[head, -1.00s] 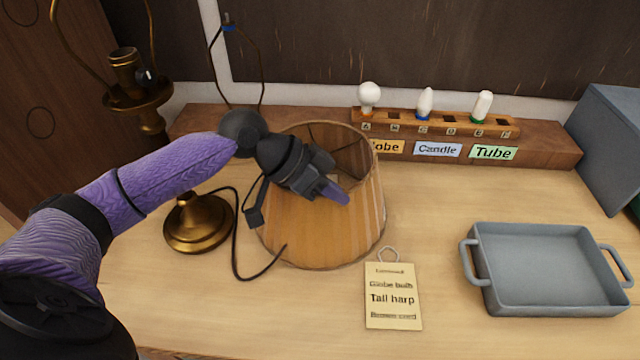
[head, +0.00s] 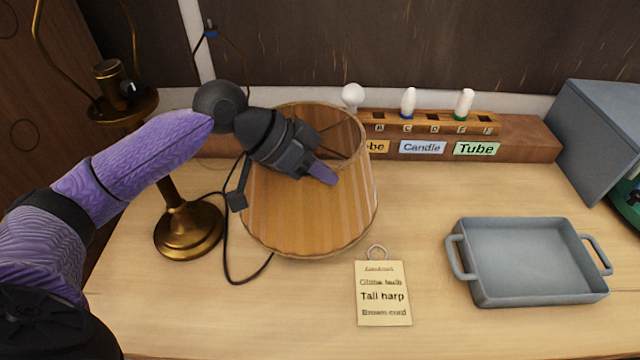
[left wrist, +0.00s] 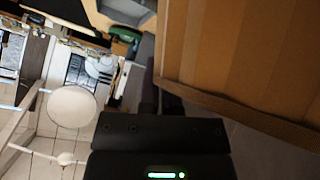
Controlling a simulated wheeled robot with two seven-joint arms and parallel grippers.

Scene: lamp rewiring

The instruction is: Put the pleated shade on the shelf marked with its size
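The pleated shade (head: 300,215) is a tan, striped cone with an open top. It hangs over the table, just right of the brass lamp, and its lower rim looks slightly clear of the wood. My left gripper (head: 322,172) is shut on the shade's upper wall at the near side of the top opening; one finger is hidden. In the left wrist view the shade's wall and rim (left wrist: 240,60) fill the right side. My right gripper is not in view. I see no readable size-marked shelf.
The brass lamp (head: 188,232) with its dark cord stands at left. A paper tag (head: 383,293) lies in front. A grey tray (head: 530,260) sits at right, with a grey box (head: 600,135) behind it. A wooden bulb rack (head: 430,124) stands at the back.

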